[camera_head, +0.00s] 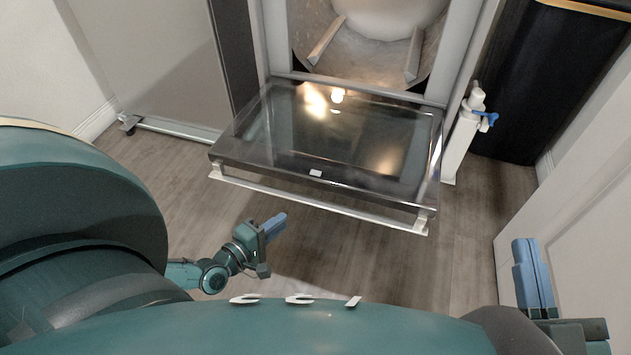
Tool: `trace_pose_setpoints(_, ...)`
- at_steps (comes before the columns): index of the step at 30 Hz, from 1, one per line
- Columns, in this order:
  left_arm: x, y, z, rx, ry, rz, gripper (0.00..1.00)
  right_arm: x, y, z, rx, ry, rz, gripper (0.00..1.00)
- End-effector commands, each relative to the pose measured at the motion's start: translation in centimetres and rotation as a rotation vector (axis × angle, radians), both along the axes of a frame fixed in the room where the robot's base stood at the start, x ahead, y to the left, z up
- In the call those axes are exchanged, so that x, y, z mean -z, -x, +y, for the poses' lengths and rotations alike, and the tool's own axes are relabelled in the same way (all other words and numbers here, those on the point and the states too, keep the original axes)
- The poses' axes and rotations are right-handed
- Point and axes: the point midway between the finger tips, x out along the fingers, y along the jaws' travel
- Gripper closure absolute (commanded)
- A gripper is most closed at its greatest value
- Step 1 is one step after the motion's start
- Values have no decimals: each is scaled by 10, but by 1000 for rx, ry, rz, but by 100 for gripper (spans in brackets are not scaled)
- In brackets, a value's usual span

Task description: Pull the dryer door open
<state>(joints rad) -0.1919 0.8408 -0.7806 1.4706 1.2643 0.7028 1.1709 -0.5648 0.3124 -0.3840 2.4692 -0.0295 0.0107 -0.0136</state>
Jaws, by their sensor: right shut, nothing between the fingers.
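The dryer door (335,140) is a dark glass panel in a silver frame. It is folded down toward me and lies about level in front of the machine. Its metal bar handle (318,206) runs along the near edge. The dryer's drum opening (368,62) shows behind the door. My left gripper (275,226) is below and in front of the door's near left part, apart from the handle. Its fingers are too small to tell if they are parted. My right gripper (533,275) is at the lower right, shut and empty, well clear of the door.
A white pipe with a blue valve (484,120) stands right of the machine. A black bin-like object (545,85) is at the back right. A white panel (575,215) borders the right side. A grey appliance (150,60) stands at the left. Wooden floor (390,262) is clear below the door.

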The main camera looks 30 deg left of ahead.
Motion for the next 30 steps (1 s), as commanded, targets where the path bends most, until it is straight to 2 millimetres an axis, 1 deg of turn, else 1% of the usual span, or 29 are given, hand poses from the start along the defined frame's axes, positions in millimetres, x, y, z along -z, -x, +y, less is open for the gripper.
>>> trace_pose_setpoints(6,-1,16,3,0,-1,3,84,-5,0,0,0,0,0,100)
trace_pose_setpoints(16,-2,37,7,0,0,1,84,-10,0,0,0,0,0,100)
trace_pose_setpoints(21,-1,42,7,1,-1,1,84,-10,0,0,0,0,0,100)
trace_pose_setpoints(27,-1,41,7,0,-1,1,84,-10,0,0,0,0,0,100)
trace_pose_setpoints(30,-2,41,7,-1,0,0,84,-13,0,0,0,0,0,100)
